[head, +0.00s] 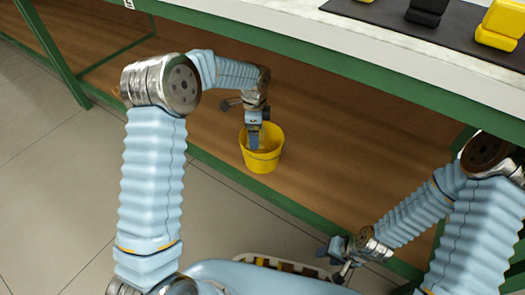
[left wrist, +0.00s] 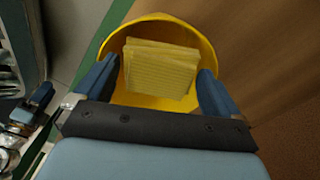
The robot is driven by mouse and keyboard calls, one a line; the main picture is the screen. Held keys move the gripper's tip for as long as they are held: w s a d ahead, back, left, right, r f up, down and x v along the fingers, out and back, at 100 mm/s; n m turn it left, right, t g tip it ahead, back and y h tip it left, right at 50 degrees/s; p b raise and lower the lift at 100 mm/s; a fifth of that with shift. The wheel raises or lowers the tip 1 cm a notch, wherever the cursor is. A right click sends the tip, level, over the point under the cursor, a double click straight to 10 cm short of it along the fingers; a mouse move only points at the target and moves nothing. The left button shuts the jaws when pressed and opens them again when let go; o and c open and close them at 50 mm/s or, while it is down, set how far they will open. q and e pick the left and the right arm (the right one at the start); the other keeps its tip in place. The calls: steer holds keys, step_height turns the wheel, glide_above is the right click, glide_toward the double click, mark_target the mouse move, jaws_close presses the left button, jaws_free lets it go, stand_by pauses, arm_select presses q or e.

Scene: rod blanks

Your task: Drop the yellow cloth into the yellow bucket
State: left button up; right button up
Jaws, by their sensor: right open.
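The yellow bucket (head: 262,160) stands on the brown lower shelf in the head view, and its rim also shows in the left wrist view (left wrist: 150,20). My left gripper (head: 256,138) points down into the bucket's mouth. In the left wrist view its two blue fingers (left wrist: 158,88) are wide apart. The folded yellow cloth (left wrist: 160,66) shows between and beyond the fingertips, within the bucket's rim, and no clear grip on it is visible. The cloth is hard to make out in the head view. My right gripper (head: 341,262) is open and empty at the lower right.
The brown shelf (head: 330,135) is clear around the bucket, with a green frame edge (head: 215,168) at its front. Above it, the light worktop (head: 310,22) carries a dark mat (head: 450,32) with yellow and black items. The tiled floor (head: 55,160) is free at left.

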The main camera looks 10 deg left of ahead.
arm_select(q)
steer(key=shift+r, duration=0.1)
step_height(320, 180, up, 12)
steer(key=p, duration=0.2)
steer(key=shift+p, duration=0.35)
stand_by(0.3)
